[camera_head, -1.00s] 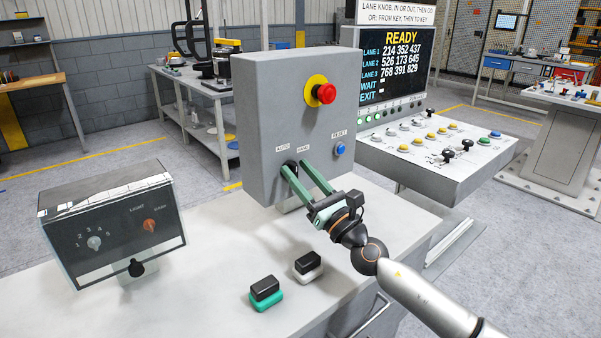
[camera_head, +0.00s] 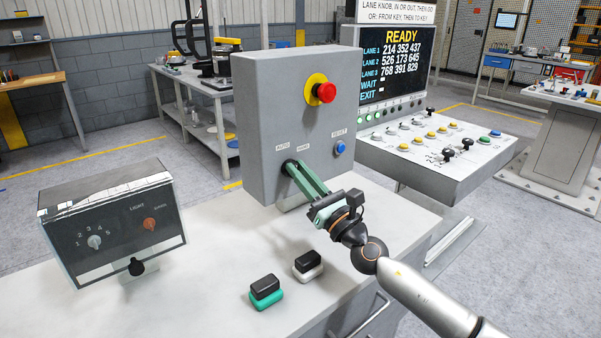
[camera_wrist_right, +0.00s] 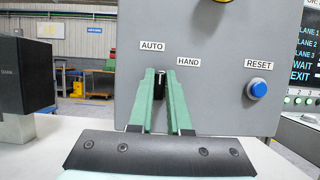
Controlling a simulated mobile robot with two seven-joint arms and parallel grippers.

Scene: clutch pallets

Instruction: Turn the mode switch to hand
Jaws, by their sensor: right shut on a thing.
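The grey control box (camera_head: 262,110) stands on the bench. Its mode switch is a small black knob under the AUTO and HAND labels; a dark edge of it shows at the fingertips in the head view (camera_head: 287,168). In the right wrist view the dark switch handle (camera_wrist_right: 160,88) stands about upright between the AUTO label (camera_wrist_right: 152,46) and the HAND label (camera_wrist_right: 188,61). My right gripper (camera_head: 295,169), with green fingers, is shut on it from the front. The fingers hide most of the knob. My left gripper is not in view.
A blue RESET button (camera_head: 340,149) and a red emergency stop (camera_head: 326,93) sit on the same box face. A dark panel with knobs (camera_head: 115,230) stands left. Two small blocks, one green-based (camera_head: 266,291) and one white-based (camera_head: 308,266), lie on the bench.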

